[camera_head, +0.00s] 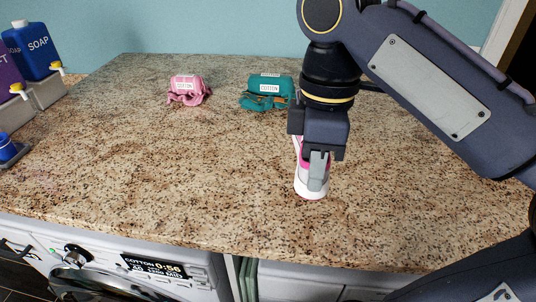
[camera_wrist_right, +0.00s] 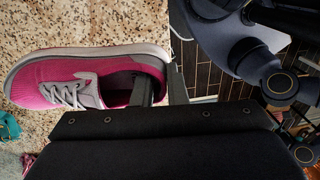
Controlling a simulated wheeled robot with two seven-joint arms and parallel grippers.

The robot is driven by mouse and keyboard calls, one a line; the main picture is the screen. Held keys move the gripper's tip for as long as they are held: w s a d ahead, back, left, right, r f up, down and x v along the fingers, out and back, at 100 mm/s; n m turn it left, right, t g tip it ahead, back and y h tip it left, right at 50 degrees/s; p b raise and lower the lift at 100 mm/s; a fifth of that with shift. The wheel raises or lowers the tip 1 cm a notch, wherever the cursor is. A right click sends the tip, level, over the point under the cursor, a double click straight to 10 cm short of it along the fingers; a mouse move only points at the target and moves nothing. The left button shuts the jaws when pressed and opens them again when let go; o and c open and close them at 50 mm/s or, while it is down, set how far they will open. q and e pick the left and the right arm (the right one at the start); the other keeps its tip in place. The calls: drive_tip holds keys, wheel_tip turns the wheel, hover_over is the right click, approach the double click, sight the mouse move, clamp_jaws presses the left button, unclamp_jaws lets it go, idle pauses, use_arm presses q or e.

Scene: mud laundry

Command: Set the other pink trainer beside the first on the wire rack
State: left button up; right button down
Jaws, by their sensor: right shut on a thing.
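A pink trainer with a white sole (camera_head: 310,194) is held in my right gripper (camera_head: 318,176) over the front middle of the speckled counter. The arm and gripper hide much of it in the head view. The wire rack and the first trainer are not in view. My left gripper is not in view.
The counter (camera_head: 140,150) is mostly clear. A pink cloth bundle (camera_head: 186,87) and a teal one (camera_head: 268,90), both labelled COTTON, lie toward the back. Soap containers (camera_head: 35,50) stand at the far left. A washing machine (camera_head: 110,275) is below the front edge.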

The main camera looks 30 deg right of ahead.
drive_tip(key=w+f, duration=0.1)
drive_tip(key=w, duration=0.1)
drive_tip(key=w+d+f+p, duration=0.1)
drive_tip(key=w, duration=0.1)
drive_tip(key=w+d, duration=0.1)
drive_tip(key=w, duration=0.1)
drive_tip(key=shift+d+f+p, duration=0.1)
drive_tip(key=shift+f+p, duration=0.3)
drive_tip(key=w+f, duration=0.1)
drive_tip(key=w+d+f, duration=0.1)
drive_tip(key=w+f, duration=0.2)
drive_tip(key=f, duration=0.1)
drive_tip(key=shift+w+d+f, duration=0.25)
drive_tip(key=shift+w+d, duration=0.05)
drive_tip(key=f, duration=0.2)
drive_tip(key=f+p, duration=0.1)
drive_tip(key=shift+w+d+f, duration=0.15)
drive_tip(key=shift+w+f, duration=0.2)
drive_tip(key=shift+f, duration=0.2)
drive_tip(key=c, duration=1.9)
unclamp_jaws()
drive_tip(key=shift+f, duration=0.1)
drive_tip(key=o, duration=0.4)
drive_tip(key=shift+o, duration=0.2)
